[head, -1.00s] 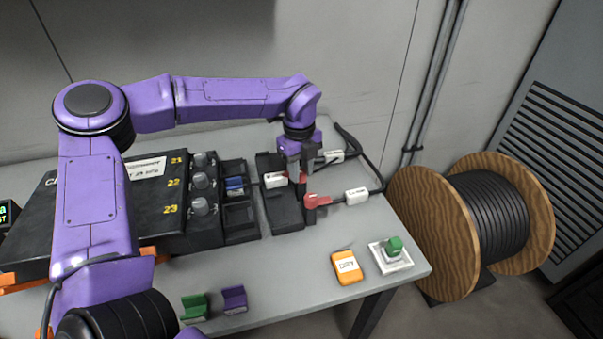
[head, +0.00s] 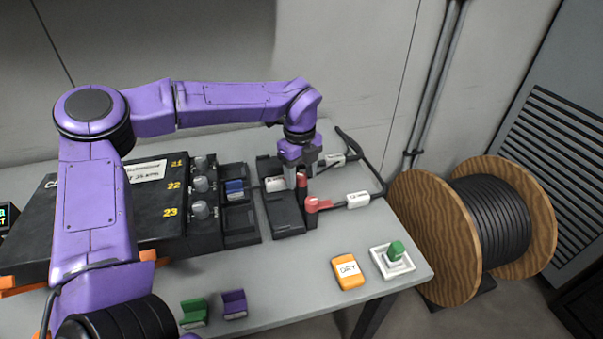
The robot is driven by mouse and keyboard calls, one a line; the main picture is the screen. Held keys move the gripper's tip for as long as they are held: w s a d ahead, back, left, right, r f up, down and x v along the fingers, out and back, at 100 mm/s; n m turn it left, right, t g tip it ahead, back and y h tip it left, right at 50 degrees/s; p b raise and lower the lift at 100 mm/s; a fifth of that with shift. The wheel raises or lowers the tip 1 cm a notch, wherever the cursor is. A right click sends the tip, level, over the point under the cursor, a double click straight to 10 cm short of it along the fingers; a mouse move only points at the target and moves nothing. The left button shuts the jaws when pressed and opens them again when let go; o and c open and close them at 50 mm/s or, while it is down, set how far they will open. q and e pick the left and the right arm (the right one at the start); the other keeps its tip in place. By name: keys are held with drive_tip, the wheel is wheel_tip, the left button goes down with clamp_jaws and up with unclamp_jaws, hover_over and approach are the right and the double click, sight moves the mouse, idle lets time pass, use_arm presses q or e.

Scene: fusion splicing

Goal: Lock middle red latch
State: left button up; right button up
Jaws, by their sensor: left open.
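The middle red latch (head: 302,181) shows as a small upright red piece on the black splicing fixture (head: 283,213). A second red latch (head: 318,204) sits nearer the front edge, with its arm pointing right. My left gripper (head: 300,172) points down over the middle latch with its fingers open. The fingers hide part of the latch, and I cannot tell whether they touch it. A third latch behind the gripper cannot be made out. My right gripper is not in view.
White-tagged cables (head: 357,200) run right from the fixture. A black box (head: 150,205) with numbered ports stands left. An orange DRY block (head: 347,272), a green button (head: 396,251), and green (head: 194,312) and purple (head: 234,304) holders lie in front. A cable spool (head: 430,235) stands right.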

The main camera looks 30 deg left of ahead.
sight(300, 176)
use_arm(q)
wheel_tip(300, 176, up, 10)
drive_tip(key=shift+r, duration=0.25)
drive_tip(key=shift+s, duration=0.1)
idle(0.4)
